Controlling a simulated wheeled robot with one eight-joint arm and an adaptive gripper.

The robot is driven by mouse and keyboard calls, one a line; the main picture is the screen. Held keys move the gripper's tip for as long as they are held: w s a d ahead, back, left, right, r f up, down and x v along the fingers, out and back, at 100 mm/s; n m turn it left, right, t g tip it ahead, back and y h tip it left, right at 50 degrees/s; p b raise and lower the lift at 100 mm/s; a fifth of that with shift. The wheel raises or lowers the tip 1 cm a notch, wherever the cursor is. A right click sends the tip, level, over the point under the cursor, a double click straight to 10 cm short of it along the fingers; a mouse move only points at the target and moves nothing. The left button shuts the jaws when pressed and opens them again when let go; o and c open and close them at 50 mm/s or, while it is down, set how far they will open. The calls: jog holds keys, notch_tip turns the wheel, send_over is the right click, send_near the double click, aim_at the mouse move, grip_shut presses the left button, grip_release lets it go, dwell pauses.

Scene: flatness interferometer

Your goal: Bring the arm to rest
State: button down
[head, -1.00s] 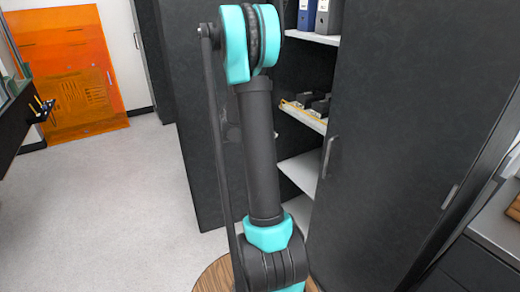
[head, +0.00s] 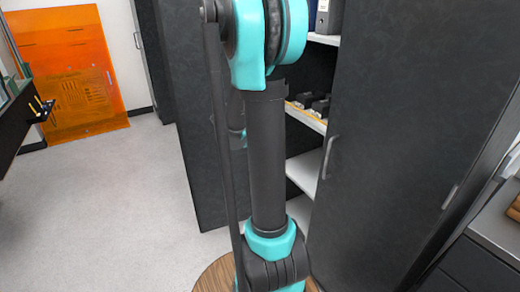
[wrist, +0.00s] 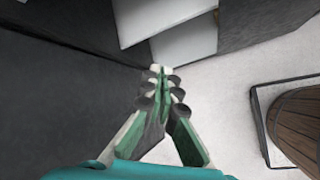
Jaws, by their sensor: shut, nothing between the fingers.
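My arm (head: 267,160) stands upright in the middle of the head view, with teal joints and dark links. My gripper is hidden in the head view. In the wrist view my gripper (wrist: 160,72) points away from the camera, with its green and grey fingers together and nothing between them. Beyond the fingertips are pale shelf surfaces and light floor. I cannot tell how far the fingertips are from the shelves.
A dark cabinet (head: 410,130) with an open section stands close behind and right of my arm. Its shelf (head: 308,119) holds small dark items. An orange panel (head: 70,65) is at the back left. The light floor (head: 110,210) at left is clear. A wooden barrel-like object (wrist: 300,125) shows at right in the wrist view.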

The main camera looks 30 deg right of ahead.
dwell(0.3)
jog(key=s+a+f+m+y, duration=0.2)
jog(key=s+a+m, duration=0.4)
jog(key=s+a, duration=0.3)
jog(key=s+a+f+m+t+y, duration=0.1)
jog(key=s+a+f+m+y, duration=0.2)
jog(key=s+a, duration=0.6)
jog(key=a+m+y, duration=0.2)
jog(key=m, duration=0.1)
jog(key=shift+s+a+f+t+y, duration=0.3)
jog(key=shift+s+a+f, duration=0.05)
jog(key=shift+s+a, duration=0.05)
